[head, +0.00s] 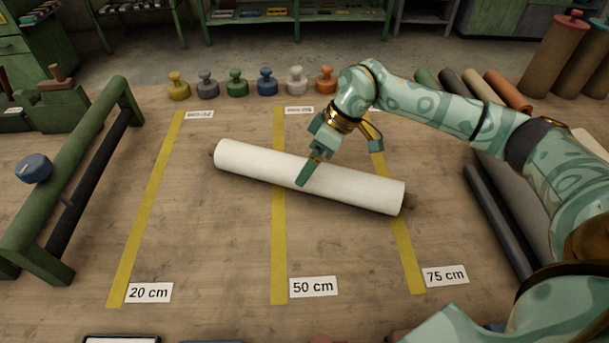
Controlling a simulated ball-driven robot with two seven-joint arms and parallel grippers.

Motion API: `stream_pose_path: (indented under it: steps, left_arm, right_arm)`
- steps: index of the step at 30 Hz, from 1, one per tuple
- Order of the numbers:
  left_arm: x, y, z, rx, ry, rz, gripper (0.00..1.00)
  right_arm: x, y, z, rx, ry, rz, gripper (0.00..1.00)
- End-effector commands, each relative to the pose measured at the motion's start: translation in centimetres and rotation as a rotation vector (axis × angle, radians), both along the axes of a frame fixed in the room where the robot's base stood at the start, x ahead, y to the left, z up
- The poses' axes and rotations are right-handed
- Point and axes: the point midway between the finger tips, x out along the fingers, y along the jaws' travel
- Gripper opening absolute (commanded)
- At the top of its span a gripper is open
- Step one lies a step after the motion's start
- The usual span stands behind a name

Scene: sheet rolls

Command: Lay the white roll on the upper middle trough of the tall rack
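The white roll (250,163) lies slantwise on the wooden bench, its left end farther back, with short brown core ends showing. My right gripper (339,168) is at the middle of the roll. Its fingers look spread: one crosses in front of the white surface, the other shows near the roll's far side. I cannot tell whether either touches the roll. My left gripper is not in view. I cannot make out a tall rack with an upper middle trough; several coloured rolls (510,91) lie at the right, partly hidden by my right arm.
A green frame with a dark bar (99,170) stands at the left. Several coloured knobbed weights (237,83) line the back. Yellow strips (150,210) mark the bench. A dark roll (497,218) lies at the right. The bench in front of the white roll is clear.

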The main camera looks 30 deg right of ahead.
Motion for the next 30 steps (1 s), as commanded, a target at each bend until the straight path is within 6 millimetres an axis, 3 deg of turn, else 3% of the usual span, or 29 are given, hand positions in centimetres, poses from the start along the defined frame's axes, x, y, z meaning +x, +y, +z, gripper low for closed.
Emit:
stream_pose_path:
  steps: [1,3,11,18,21,30]
  left_arm:
    - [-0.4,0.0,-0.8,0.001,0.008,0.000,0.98]
    - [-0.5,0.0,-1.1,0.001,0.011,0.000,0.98]
    - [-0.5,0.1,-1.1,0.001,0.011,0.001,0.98]
    - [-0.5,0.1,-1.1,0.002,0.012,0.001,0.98]
    - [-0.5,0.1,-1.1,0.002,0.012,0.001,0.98]
    - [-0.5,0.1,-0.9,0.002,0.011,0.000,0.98]
  right_arm:
    - [0.1,0.5,-1.4,0.001,0.006,0.002,0.98]
    - [0.3,0.9,-2.3,0.000,0.005,0.001,0.98]
    - [0.3,1.1,-2.4,-0.001,0.000,0.000,0.98]
    - [0.3,1.1,-2.4,-0.001,0.001,0.000,0.31]
    - [0.4,1.2,-2.2,0.001,-0.003,0.000,0.10]
    - [0.4,1.1,-1.7,0.000,-0.004,0.000,0.10]
